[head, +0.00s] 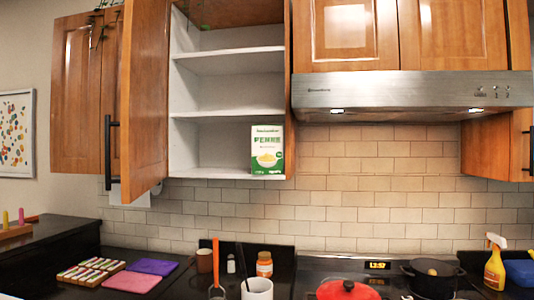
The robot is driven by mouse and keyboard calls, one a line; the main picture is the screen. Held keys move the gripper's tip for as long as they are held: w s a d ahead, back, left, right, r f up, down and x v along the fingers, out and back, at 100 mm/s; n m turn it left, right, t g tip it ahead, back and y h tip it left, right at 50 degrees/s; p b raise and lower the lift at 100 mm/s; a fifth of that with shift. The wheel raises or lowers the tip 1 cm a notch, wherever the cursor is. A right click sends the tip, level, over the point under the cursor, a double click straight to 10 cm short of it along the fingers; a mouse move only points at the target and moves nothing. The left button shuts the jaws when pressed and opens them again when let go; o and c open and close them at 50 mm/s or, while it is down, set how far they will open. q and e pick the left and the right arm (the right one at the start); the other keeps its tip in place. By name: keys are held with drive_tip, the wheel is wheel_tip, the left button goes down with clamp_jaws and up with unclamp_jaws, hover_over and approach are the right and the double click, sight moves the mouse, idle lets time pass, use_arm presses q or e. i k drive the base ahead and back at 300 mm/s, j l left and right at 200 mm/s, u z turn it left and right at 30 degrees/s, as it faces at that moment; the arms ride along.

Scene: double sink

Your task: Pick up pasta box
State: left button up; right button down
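The pasta box (267,150) is green and white with a bowl of pasta pictured on its front. It stands upright on the bottom shelf of the open wall cabinet (230,115), at the right end near the shelf's front edge. The rest of that shelf and the visible shelves above are bare. Neither of my grippers is in view.
The open wooden cabinet door (144,100) juts out left of the shelves. A range hood (410,95) is to the right. Below, the counter holds a white utensil cup (257,289), an orange-labelled jar (264,264), a red pot (348,289) and a black pot (432,282).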

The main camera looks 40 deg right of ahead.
sight(267, 140)
drive_tip(key=i+l, duration=0.25)
drive_tip(key=i, duration=0.15)
drive_tip(key=i+l+z, duration=0.1)
drive_tip(key=i+l, duration=0.35)
drive_tip(key=i, duration=0.3)
drive_tip(key=z, duration=2.9)
